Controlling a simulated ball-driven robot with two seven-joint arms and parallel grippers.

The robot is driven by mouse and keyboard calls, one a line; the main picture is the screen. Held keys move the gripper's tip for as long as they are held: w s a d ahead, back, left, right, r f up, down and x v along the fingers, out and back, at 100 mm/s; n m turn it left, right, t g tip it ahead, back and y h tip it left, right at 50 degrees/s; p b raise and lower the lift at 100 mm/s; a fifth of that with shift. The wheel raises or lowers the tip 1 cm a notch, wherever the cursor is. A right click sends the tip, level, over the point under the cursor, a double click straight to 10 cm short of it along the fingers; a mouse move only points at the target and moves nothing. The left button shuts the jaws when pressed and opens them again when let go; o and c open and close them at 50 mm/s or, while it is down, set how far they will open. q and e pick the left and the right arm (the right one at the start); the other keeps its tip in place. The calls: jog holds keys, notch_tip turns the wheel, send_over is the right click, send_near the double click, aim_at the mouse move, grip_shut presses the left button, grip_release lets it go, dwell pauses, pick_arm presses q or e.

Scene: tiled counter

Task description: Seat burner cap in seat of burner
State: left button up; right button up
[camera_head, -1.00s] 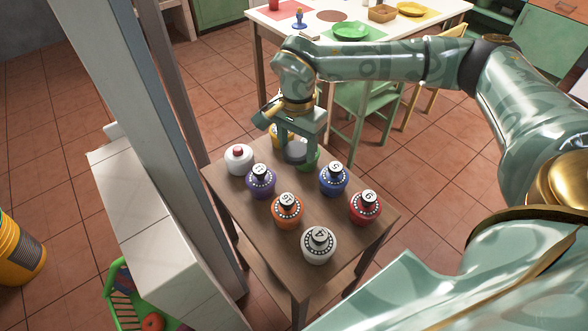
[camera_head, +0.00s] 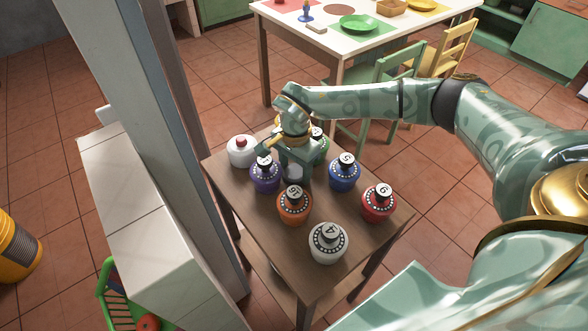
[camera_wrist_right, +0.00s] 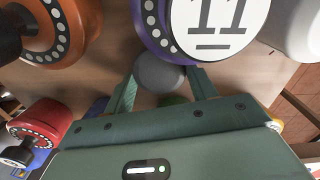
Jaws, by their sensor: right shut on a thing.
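My right gripper (camera_head: 292,168) is shut on a small grey round piece (camera_wrist_right: 160,72), which shows between its fingers in the right wrist view. I cannot tell for sure that this is the burner cap. The gripper is low over the small wooden table, beside a purple bottle-shaped container (camera_head: 264,177) with a black-and-white top. In the right wrist view this purple container (camera_wrist_right: 175,20), marked 11, is just beyond the grey piece; I cannot tell whether they touch. No plainly recognizable burner seat shows. My left gripper is not in view.
Around the gripper stand a white container with a red top (camera_head: 242,151), a green one (camera_head: 318,146), blue (camera_head: 344,175), orange (camera_head: 294,206), red (camera_head: 378,203) and a white one marked 4 (camera_head: 328,244). A grey post (camera_head: 125,110) rises left of the table.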

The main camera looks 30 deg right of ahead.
jog(key=shift+s, duration=0.1)
jog(key=shift+f, duration=0.15)
jog(key=o, duration=1)
